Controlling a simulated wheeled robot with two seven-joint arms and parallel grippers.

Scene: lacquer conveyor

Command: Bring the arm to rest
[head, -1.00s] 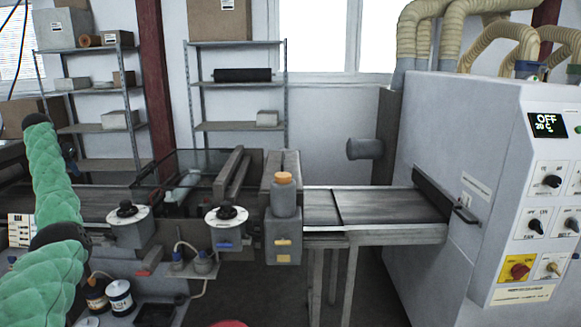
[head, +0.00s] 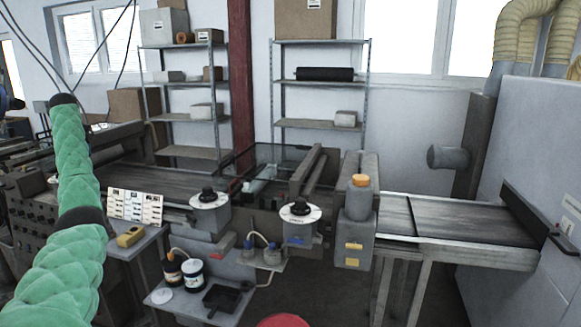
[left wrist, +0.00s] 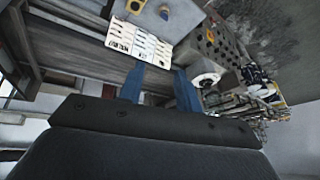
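My left arm, in a green padded sleeve (head: 72,165), rises at the left of the head view, in front of the machine line. Its gripper cannot be made out in the head view. In the left wrist view the left gripper (left wrist: 160,88) shows two blue fingers standing apart with nothing between them. Beyond the fingertips is a white sample card (left wrist: 142,42), also in the head view (head: 135,206). My right gripper is in neither view.
The conveyor (head: 465,222) runs to a grey cabinet (head: 535,150) at right. A lacquer machine with dials (head: 300,210) stands mid-view. A low shelf with cans (head: 192,273) and a side table with a yellow block (head: 130,236) are near the arm. Shelving (head: 320,120) stands behind.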

